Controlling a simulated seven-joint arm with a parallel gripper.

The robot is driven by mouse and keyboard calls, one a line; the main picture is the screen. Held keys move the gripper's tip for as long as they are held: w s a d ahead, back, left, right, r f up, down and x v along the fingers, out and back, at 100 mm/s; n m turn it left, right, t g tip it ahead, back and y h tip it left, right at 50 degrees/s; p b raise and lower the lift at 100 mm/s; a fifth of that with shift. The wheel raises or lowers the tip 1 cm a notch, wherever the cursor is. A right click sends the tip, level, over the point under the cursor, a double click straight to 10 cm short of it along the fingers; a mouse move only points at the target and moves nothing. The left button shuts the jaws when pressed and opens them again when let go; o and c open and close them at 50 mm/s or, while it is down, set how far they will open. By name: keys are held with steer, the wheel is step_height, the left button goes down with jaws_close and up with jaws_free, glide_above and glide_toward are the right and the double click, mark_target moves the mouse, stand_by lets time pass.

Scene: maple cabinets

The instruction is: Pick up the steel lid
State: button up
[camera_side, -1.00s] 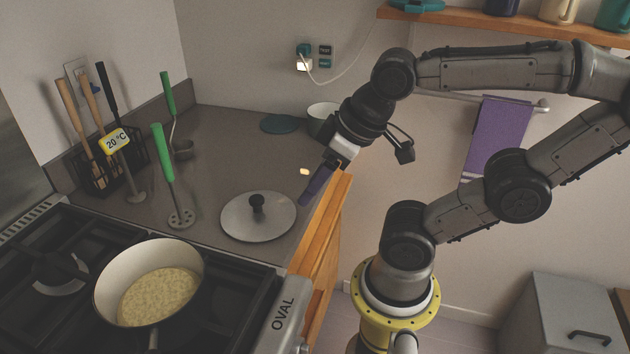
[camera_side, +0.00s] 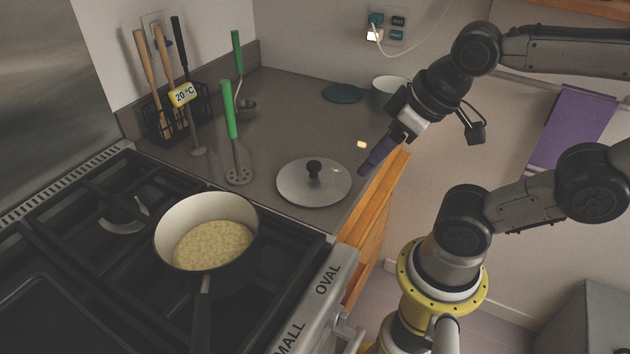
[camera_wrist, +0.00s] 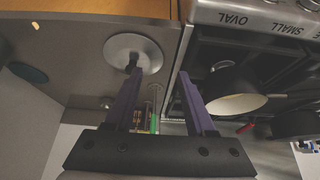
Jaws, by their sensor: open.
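The steel lid (camera_side: 298,188) is a round grey disc with a black knob (camera_side: 314,167), lying flat on the grey counter near its wooden front edge. It also shows in the wrist view (camera_wrist: 118,48), at the upper left. My gripper (camera_side: 366,168), with purple fingers, is right of the lid in the side view, tilted down and apart from it. In the wrist view my gripper (camera_wrist: 159,76) is open with nothing between its fingers. The left fingertip overlaps the knob in that picture. The side view does not separate the two fingers.
A pot of yellowish food (camera_side: 212,245) stands on the black stove (camera_side: 105,270) left of the lid. Green-handled utensils (camera_side: 230,110) stand upright behind the lid, near a wire rack (camera_side: 160,118).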

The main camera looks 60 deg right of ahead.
steer(key=o, duration=0.3)
step_height(320, 180, up, 4)
steer(key=n+g+y, duration=0.1)
steer(key=n+g, duration=0.4)
steer(key=n, duration=1.6)
glide_above(314, 164)
steer(key=s+a, duration=0.1)
steer(key=shift+m+g, duration=0.4)
steer(key=f, duration=1.1)
steer(key=w+d+f, duration=0.1)
steer(key=f, duration=0.5)
